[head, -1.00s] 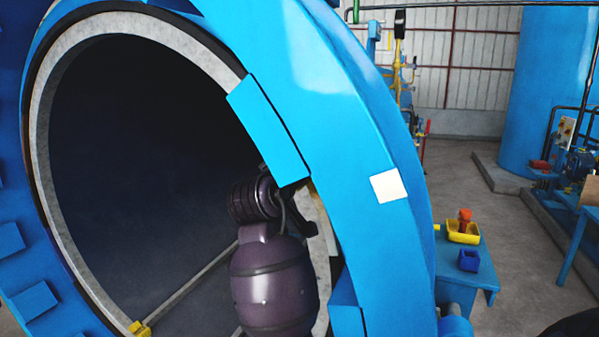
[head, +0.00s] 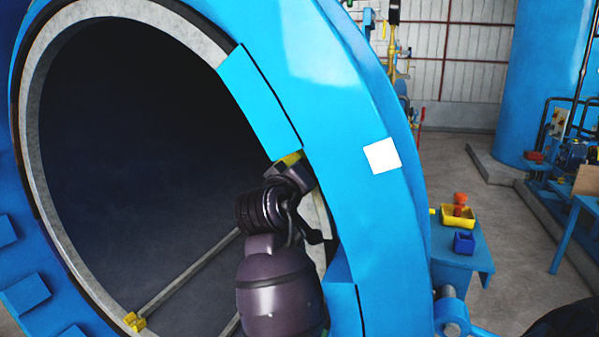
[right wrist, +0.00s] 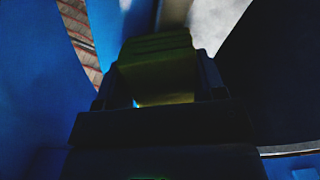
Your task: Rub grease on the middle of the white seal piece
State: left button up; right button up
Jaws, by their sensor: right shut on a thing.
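A pale grey-white ring (head: 28,130) lines the round opening of the big blue vessel; it may be the seal, but I cannot pick out a separate seal piece. My right gripper (head: 291,170) is near the right edge of the opening, beside the ring. It is shut on a yellow block (head: 289,158), which also shows dark between the fingers in the right wrist view (right wrist: 158,60). I cannot tell whether the block touches the ring. A pale surface (right wrist: 215,22) lies beyond it there. My left gripper is not in view.
The blue vessel collar (head: 330,110) with a white square (head: 382,155) stands close to the right of my arm. A blue table (head: 460,265) with a yellow tray (head: 447,214) and a blue box (head: 464,243) is farther right. The dark opening is empty near my arm, except for rails.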

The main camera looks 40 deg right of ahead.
aim_at(324, 212)
jog(key=shift+s+d+f+b, duration=0.15)
jog(key=shift+s+f+b, duration=0.15)
jog(key=shift+f, duration=0.45)
jog(key=shift+s+d+f+b, duration=0.15)
jog(key=shift+s+f+b, duration=0.1)
jog(key=shift+f, duration=0.5)
jog(key=shift+s+d+f+b, duration=0.1)
jog(key=shift+s+f+b, duration=0.15)
jog(key=shift+f, duration=0.3)
jog(key=shift+s+d+f+b, duration=0.1)
jog(key=shift+s+f+b, duration=0.1)
jog(key=shift+f, duration=0.35)
jog(key=shift+s+d+f+b, duration=0.1)
jog(key=shift+s+f+b, duration=0.1)
jog(key=shift+f, duration=0.2)
jog(key=shift+s+d+f+b, duration=0.1)
jog(key=shift+f+b, duration=0.05)
jog(key=shift+f, duration=0.25)
jog(key=shift+s+d+f+b, duration=0.1)
jog(key=shift+s+f+b, duration=0.15)
jog(key=shift+f, duration=0.35)
jog(key=shift+s+d+f+b, duration=0.1)
jog(key=shift+s+f+b, duration=0.1)
jog(key=shift+f, duration=0.35)
